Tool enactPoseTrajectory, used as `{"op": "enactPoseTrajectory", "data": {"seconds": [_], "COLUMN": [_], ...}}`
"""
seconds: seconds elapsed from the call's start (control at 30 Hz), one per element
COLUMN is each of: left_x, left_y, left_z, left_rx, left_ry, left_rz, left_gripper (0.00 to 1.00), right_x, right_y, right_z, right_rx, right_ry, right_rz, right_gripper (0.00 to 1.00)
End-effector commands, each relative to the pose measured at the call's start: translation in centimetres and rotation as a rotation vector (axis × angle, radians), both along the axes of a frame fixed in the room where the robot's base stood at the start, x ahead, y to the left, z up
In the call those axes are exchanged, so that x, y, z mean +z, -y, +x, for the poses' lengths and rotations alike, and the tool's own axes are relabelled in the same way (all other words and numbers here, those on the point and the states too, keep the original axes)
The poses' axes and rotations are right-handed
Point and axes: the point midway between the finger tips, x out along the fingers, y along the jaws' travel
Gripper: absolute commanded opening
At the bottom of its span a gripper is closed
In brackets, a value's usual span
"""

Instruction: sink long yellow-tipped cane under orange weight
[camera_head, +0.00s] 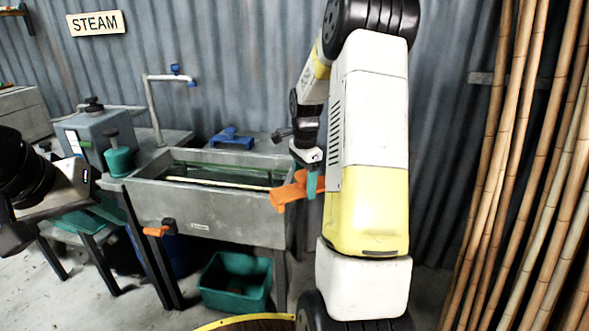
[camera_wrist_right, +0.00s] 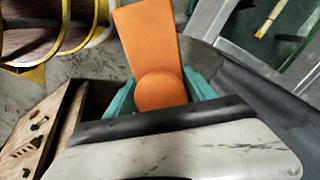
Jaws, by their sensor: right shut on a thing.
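My right gripper (camera_head: 312,184) has teal fingers shut on the orange weight (camera_head: 288,193), just off the right front corner of the grey trough (camera_head: 240,220). In the right wrist view, the weight (camera_wrist_right: 150,40) is a flat orange slab with a round knob between the fingers. A long pale cane (camera_head: 215,182) lies lengthwise in the trough. A yellow-tipped piece (camera_wrist_right: 268,22) shows in the trough in the wrist view. The weight is clear of the cane. My left gripper (camera_head: 40,200) is at the left edge, its fingers unclear.
A blue clamp-like object (camera_head: 232,139) stands behind the trough. A grey steam box (camera_head: 85,135) and teal pot (camera_head: 119,160) stand left. A green bin (camera_head: 236,282) is below. An orange handle (camera_head: 156,231) sticks out at the trough's front. Tall canes (camera_head: 530,170) line the right.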

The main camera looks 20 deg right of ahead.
Motion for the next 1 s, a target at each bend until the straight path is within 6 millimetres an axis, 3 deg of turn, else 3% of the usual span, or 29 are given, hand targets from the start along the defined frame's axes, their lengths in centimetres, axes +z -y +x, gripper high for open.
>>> {"op": "enactPoseTrajectory", "data": {"seconds": [0.3, 0.5, 0.77, 1.0], "left_x": [0.0, 0.0, 0.0, 0.0], "left_y": [0.0, 0.0, 0.0, 0.0], "left_z": [0.0, 0.0, 0.0, 0.0], "left_rx": [0.0, 0.0, 0.0, 0.0], "left_ry": [0.0, 0.0, 0.0, 0.0], "left_rz": [0.0, 0.0, 0.0, 0.0], "left_gripper": [0.36, 0.36, 0.36, 0.36], "right_x": [-5.1, -7.9, -9.9, -9.8], "right_y": [-7.5, -11.4, -14.2, -14.1], "right_z": [-2.5, -3.7, -4.6, -4.5], "right_rx": [0.749, 1.178, 1.481, 1.472], "right_ry": [-0.003, -0.001, 0.001, 0.001], "right_rz": [0.002, 0.0, -0.002, -0.003], "right_gripper": [0.0, 0.0, 0.0, 0.0]}}
